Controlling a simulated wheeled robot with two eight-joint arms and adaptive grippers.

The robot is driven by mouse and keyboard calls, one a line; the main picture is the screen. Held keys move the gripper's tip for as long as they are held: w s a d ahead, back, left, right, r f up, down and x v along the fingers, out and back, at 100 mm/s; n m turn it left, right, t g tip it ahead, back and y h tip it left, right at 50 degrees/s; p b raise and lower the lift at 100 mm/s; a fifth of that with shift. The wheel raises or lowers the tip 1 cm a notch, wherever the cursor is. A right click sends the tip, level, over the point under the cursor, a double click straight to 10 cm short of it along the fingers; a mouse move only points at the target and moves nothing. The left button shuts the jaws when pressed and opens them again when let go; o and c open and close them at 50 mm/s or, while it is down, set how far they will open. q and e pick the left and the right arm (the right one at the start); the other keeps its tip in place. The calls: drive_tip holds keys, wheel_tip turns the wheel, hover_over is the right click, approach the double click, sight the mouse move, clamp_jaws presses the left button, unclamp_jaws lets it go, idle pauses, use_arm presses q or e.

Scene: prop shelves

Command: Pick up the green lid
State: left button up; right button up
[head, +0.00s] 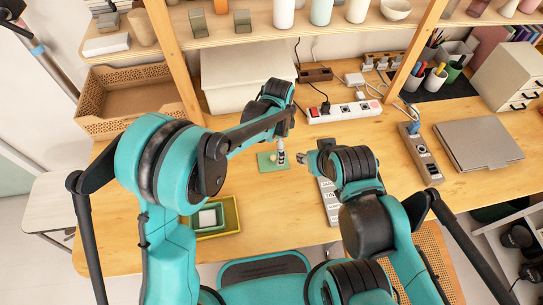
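A flat green piece that looks like the green lid (266,163) lies on the wooden table in the middle, with a small pale spot on it. My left gripper (281,152) points down at the right edge of the green piece. Whether it touches the piece, and whether its fingers are apart, is too small to tell. My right gripper (309,158) is to the right of the green piece, clear of it, over the table; its fingers are partly hidden by its own wrist.
A yellow tray (233,229) holding a small green box with a white top (209,218) stands at the front left. Power strips (345,112) (423,158), a grey laptop (478,145) and a white box (245,75) surround the work area. A shelf post (411,52) rises at the back right.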

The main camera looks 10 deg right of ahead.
sight(273, 159)
use_arm(q)
drive_tip(key=f+b, duration=0.1)
drive_tip(key=f, duration=0.3)
drive_tip(key=f+b, duration=0.1)
drive_tip(key=f, duration=0.1)
drive_tip(key=shift+d+f+b, duration=0.15)
drive_tip(key=shift+d+b, duration=0.1)
drive_tip(key=shift+b, duration=0.1)
drive_tip(key=c, duration=0.3)
clamp_jaws()
